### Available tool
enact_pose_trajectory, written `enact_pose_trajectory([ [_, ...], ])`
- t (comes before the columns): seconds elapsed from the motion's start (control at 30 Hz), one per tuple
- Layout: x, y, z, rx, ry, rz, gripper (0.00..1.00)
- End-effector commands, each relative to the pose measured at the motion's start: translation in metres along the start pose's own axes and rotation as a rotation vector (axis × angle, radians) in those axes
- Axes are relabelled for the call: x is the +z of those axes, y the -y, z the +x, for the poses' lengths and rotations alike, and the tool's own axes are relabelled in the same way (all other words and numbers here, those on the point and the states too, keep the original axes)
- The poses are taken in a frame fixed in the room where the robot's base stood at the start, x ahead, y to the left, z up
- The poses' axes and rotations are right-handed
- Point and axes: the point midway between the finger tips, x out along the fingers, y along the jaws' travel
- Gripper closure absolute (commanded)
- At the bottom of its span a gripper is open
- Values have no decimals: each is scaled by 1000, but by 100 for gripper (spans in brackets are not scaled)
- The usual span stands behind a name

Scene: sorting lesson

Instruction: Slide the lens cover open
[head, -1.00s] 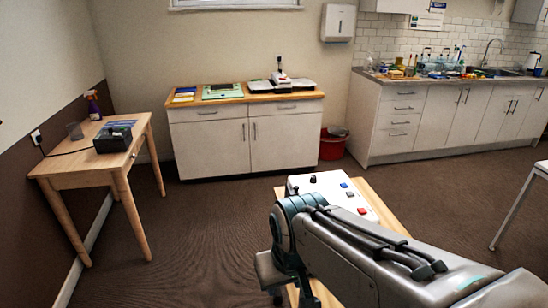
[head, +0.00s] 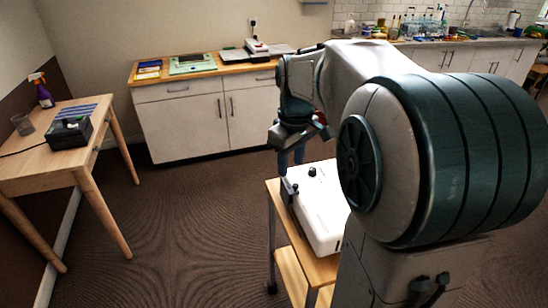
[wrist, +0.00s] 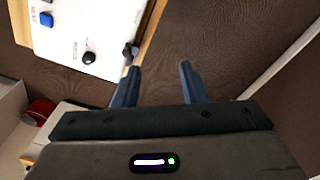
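A white box (head: 322,205) with a black knob (head: 312,171) stands on a small wooden-topped trolley (head: 297,245). A small dark part (head: 293,188) is at the box's left edge. In the wrist view the white box (wrist: 85,35) shows a blue button (wrist: 46,19) and the black knob (wrist: 88,57). I cannot tell which part, if any, is a lens cover. My gripper (wrist: 160,68) is open and empty, with bare floor between its blue fingers. In the head view my gripper (head: 290,158) is near the box's far left end, its fingertips partly hidden.
A wooden table (head: 60,150) at left holds a black box (head: 70,132), a spray bottle (head: 42,92) and a cup (head: 22,124). A cabinet (head: 210,115) stands behind, with flat items and a small device (head: 257,48) on top. Floor between them is clear.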

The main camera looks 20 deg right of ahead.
Motion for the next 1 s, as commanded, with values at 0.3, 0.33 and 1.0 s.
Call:
enact_pose_trajectory([
  [0.3,-40,-70,6,-46,62,-251,61],
  [0.33,-41,-73,6,-48,64,-261,61],
  [1.0,-36,-72,111,-56,71,-290,61],
])
